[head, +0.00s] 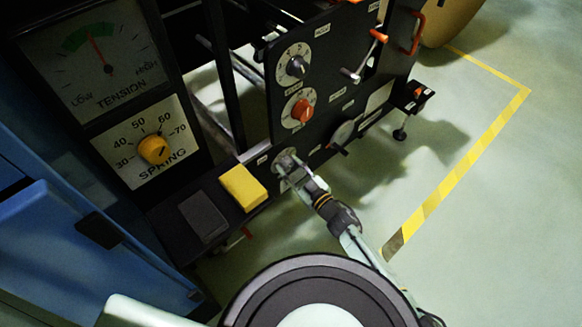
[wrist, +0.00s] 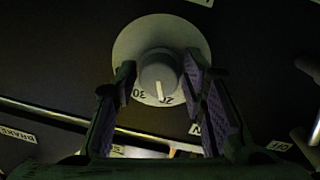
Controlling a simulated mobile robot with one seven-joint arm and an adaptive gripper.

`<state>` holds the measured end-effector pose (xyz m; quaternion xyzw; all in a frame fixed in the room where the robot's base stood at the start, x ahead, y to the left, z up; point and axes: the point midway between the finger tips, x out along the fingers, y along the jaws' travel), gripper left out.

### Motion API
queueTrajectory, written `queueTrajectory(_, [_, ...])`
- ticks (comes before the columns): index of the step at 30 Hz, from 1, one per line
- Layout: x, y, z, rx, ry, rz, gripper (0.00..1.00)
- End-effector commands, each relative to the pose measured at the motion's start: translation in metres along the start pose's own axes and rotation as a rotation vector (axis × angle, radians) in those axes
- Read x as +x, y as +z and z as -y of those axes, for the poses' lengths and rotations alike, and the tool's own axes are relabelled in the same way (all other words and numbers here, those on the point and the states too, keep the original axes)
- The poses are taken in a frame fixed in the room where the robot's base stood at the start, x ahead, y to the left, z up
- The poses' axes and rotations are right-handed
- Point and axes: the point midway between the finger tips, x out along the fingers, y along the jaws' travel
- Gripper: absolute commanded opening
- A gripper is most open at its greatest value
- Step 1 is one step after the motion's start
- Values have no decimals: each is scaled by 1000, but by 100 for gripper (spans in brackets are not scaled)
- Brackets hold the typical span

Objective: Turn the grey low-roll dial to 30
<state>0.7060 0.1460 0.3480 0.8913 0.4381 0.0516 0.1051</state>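In the wrist view a grey dial knob (wrist: 157,76) sits on a pale round scale plate (wrist: 128,45) fixed to a black panel. Its white pointer line points down at about the 20; the 30 shows to the left of it. My gripper (wrist: 158,85) is open, with one finger on each side of the knob. Whether the right finger touches the knob I cannot tell. In the head view my gripper (head: 290,165) is at the lowest dial plate and hides most of it.
Above it on the panel are another grey dial (head: 296,66) and an orange dial (head: 302,110). A crank handle (head: 354,74) juts from the panel. A yellow block (head: 243,187) and a dark block (head: 202,216) lie to the left.

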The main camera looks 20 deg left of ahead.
Motion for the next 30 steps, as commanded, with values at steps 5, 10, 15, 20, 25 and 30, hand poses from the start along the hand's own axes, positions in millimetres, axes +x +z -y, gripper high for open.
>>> queueTrajectory(5, [0, 0, 0, 0, 0, 0, 24])
queueTrajectory(10, [0, 0, 0, 0, 0, 0, 13])
queueTrajectory(15, [0, 0, 0, 0, 0, 0, 3])
queueTrajectory(20, [0, 0, 0, 10, 0, 1, 3])
queueTrajectory(25, [0, -2, 0, 63, -2, 4, 3])
queueTrajectory(30, [0, -2, 0, 168, -3, 12, 3])
